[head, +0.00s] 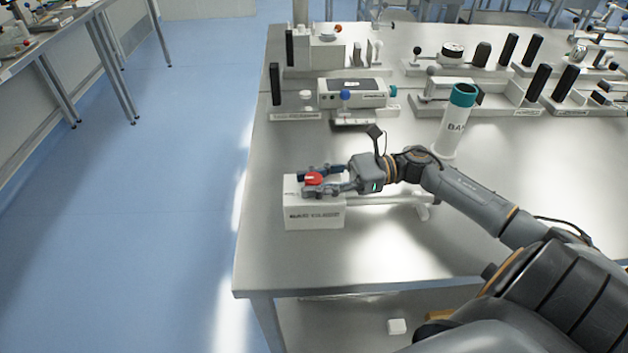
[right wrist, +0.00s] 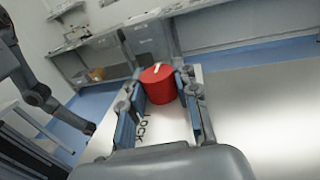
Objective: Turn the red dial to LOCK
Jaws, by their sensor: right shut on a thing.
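The red dial (head: 314,179) sits on top of a white box (head: 314,216) near the left edge of the steel table. My right gripper (head: 322,181) reaches in from the right and is shut on the dial, with one finger on each side. In the right wrist view the red dial (right wrist: 158,84) stands between the two fingers and carries a pale pointer mark on its top. The word LOCK (right wrist: 144,130) is printed on the white top face, on the near side of the dial. My left gripper is not in view.
A white cylinder with a teal cap (head: 453,125) stands behind my right forearm. Several devices with black handles line the back of the steel table (head: 270,262). The table's front left area is clear. Blue floor lies to the left, with another bench (head: 42,45) beyond.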

